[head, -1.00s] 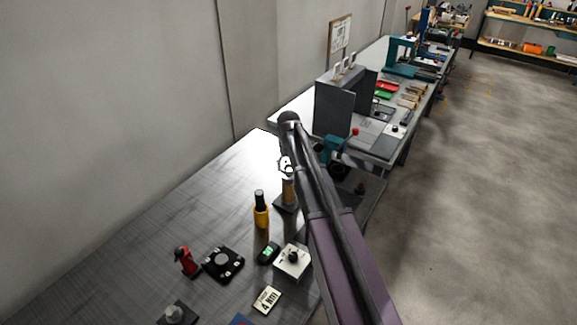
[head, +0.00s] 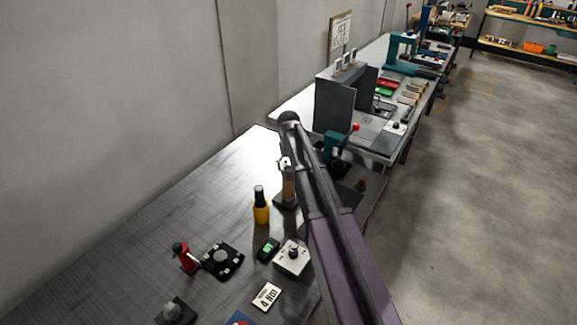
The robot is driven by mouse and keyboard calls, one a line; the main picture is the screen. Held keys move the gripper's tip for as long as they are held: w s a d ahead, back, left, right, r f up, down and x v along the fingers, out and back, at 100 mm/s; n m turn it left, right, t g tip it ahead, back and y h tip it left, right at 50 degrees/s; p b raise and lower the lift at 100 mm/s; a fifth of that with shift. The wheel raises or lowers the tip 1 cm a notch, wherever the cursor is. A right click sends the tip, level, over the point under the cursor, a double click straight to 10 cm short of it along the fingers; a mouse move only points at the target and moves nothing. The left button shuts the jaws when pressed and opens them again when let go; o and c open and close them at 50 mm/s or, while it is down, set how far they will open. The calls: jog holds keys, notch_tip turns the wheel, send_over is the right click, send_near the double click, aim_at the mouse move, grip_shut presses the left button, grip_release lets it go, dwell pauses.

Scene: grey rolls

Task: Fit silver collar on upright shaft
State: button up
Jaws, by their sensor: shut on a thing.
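My arm reaches out over the grey workbench (head: 120,268) and covers much of the work area in the head view. At its left edge a small part of my gripper (head: 285,163) shows, bright and pale against the shiny bench. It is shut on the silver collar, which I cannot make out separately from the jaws. Just below it a copper-brown upright shaft (head: 289,188) stands on a dark square base (head: 284,203), partly hidden by my arm. The gripper appears over or close to the shaft's top; I cannot tell whether collar and shaft touch.
A yellow bottle with a black cap (head: 261,207) stands left of the shaft. Nearer are a green-topped device (head: 267,249), a white box with a black knob (head: 292,258), a black round-topped device (head: 222,260) and a red tool (head: 184,257). The bench's left side is clear.

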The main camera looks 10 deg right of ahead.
jog(key=shift+f, duration=0.15)
jog(key=o, duration=1.1)
notch_tip(320, 180, up, 10)
jog(key=p, duration=1)
jog(key=shift+r, duration=0.2)
dwell(0.3)
jog(key=s+f+b, duration=0.2)
jog(key=s, duration=1.1)
jog(key=s+f+m+b, duration=0.1)
jog(key=s+f+b, duration=0.1)
jog(key=s, duration=1.2)
jog(key=shift+a+f+b, duration=0.2)
jog(key=shift+f+b, duration=0.2)
jog(key=shift+f, duration=0.1)
